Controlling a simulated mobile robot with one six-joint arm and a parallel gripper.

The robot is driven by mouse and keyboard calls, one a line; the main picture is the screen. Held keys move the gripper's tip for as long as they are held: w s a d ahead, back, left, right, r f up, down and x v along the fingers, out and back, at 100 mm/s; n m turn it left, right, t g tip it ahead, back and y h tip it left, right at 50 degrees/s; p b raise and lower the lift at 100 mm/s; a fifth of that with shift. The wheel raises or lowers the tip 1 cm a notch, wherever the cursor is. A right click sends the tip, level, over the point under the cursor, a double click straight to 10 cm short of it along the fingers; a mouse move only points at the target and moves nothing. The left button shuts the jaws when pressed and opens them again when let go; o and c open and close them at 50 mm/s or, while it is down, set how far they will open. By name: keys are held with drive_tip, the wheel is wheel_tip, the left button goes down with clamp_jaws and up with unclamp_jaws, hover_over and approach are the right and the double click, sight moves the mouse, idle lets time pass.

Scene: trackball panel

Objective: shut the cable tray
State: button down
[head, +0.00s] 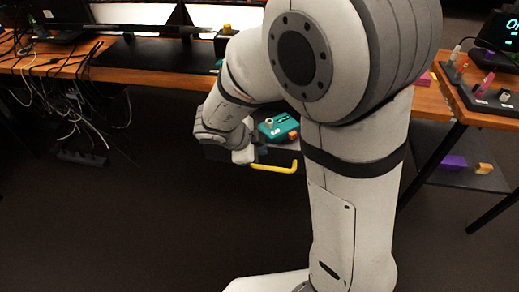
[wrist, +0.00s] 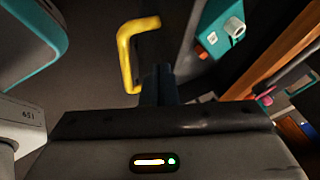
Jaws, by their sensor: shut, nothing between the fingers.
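The cable tray shows as a dark surface under the desk, with a yellow handle (head: 274,167) on its near side. My arm hides most of the tray, so how far it stands out is hard to tell. The yellow handle (wrist: 127,52) is also large in the wrist view, left of centre. My gripper (wrist: 158,75) is shut and empty, its fingertips just right of the handle's lower end; I cannot tell whether they touch. In the head view my gripper (head: 262,155) is partly hidden, just left of and above the handle.
A teal device (head: 279,126) with a pale knob sits behind the handle; a similar teal piece (wrist: 221,32) shows in the wrist view. The wooden desk (head: 180,78) runs across the back. Loose cables (head: 75,105) hang at left. The floor in front is clear.

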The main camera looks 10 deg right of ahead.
drive_tip(key=w+d+p, duration=0.1)
drive_tip(key=w+p, duration=0.3)
drive_tip(key=w, duration=0.1)
drive_tip(key=w+d+p, duration=0.2)
drive_tip(key=w+p, duration=0.2)
drive_tip(key=w, duration=0.1)
drive_tip(key=w+d+p, duration=0.2)
drive_tip(key=w+p, duration=0.3)
drive_tip(key=shift+r, duration=0.2)
drive_tip(key=shift+w+d+f+p, duration=0.1)
drive_tip(key=shift+w+f+p, duration=0.1)
drive_tip(key=shift+w, duration=0.25)
drive_tip(key=shift+w+d+f+p, duration=0.1)
drive_tip(key=shift+w+p, duration=0.1)
drive_tip(key=shift+w, duration=0.2)
